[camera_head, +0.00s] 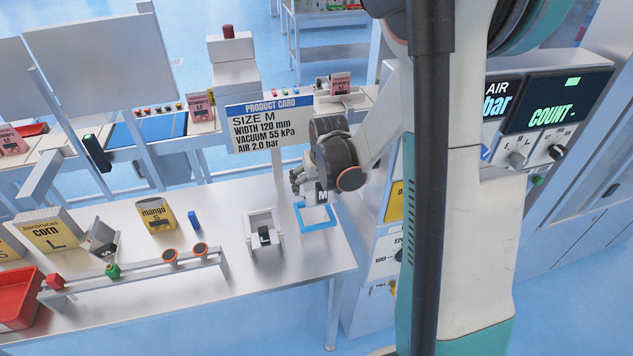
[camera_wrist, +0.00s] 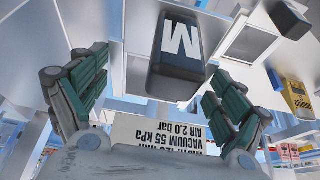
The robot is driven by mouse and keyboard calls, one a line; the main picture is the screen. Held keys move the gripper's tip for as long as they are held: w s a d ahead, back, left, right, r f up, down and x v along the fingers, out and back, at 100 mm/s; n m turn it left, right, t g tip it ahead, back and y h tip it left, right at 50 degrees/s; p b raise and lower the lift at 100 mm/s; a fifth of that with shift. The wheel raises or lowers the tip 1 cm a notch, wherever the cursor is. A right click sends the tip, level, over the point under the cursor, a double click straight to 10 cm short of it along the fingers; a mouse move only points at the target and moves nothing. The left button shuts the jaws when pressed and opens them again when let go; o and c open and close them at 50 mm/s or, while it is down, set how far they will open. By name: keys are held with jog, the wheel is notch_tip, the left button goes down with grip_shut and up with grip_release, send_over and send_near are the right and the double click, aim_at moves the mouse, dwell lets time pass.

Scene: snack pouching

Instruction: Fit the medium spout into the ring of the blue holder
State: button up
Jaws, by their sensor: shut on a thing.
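The medium spout (camera_head: 322,196) is a black block with a white M. My gripper (camera_head: 311,188) is shut on it and holds it above or at the blue holder (camera_head: 318,227), at the right end of the table. In the wrist view the spout (camera_wrist: 180,48) shows between my fingers (camera_wrist: 165,95), its M facing the camera. The holder's ring is not clear in the wrist view.
A white holder (camera_head: 276,239) with a dark block (camera_head: 264,235) stands just left of the blue one. A product card (camera_head: 268,123) reading SIZE M stands behind. A rail (camera_head: 140,273), pouches (camera_head: 157,214) and a red bin (camera_head: 18,300) are farther left.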

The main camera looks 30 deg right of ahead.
jog(key=shift+f+b, duration=1.25)
jog(key=shift+f, duration=0.35)
jog(key=shift+b, duration=0.55)
dwell(0.6)
notch_tip(320, 180, down, 10)
jog(key=b, duration=0.9)
dwell(3.3)
jog(key=o, duration=0.8)
jog(key=shift+r, duration=0.1)
jog(key=shift+s+r, duration=0.1)
